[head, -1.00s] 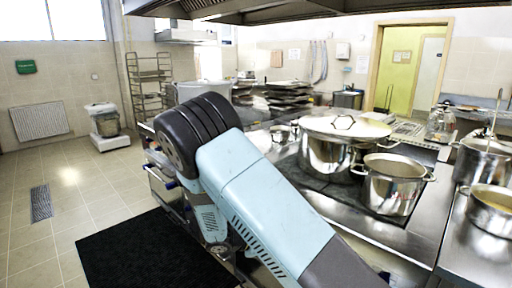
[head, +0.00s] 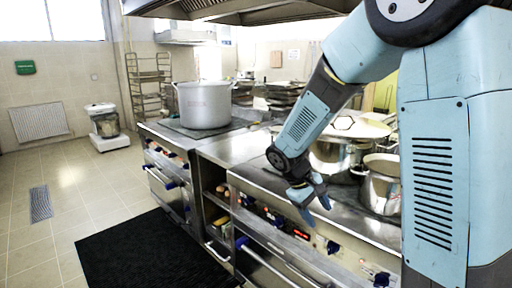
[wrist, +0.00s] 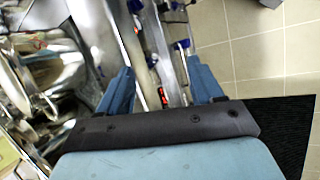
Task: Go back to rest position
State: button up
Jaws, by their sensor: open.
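My gripper (head: 314,207) hangs in front of the stove's front edge in the head view, pointing down and to the right. Its blue fingers are apart with nothing between them. In the wrist view, my gripper (wrist: 160,85) shows both fingers spread. The stove's front panel and part of the floor lie beyond them. My arm is folded at the right of the head view and hides part of the stove top.
A large grey stockpot (head: 204,105) stands on the left stove. A lidded pot (head: 333,155) and an open pot (head: 380,186) stand behind my arm. The stove front (head: 290,235) is close. A black mat (head: 140,255) lies on open floor (head: 90,190).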

jog(key=s+d+r+m+t+y, duration=0.2)
jog(key=s+d+r+m, duration=0.1)
jog(key=s+r, duration=0.5)
jog(key=s+d+r+m+t+y, duration=0.3)
jog(key=s+r, duration=0.5)
jog(key=s, duration=0.3)
jog(key=shift+s+r+m+t+y, duration=0.25)
jog(key=shift+r+m+t+y, duration=0.05)
jog(key=shift+r+m, duration=0.1)
jog(key=shift+d, duration=0.1)
dwell(0.4)
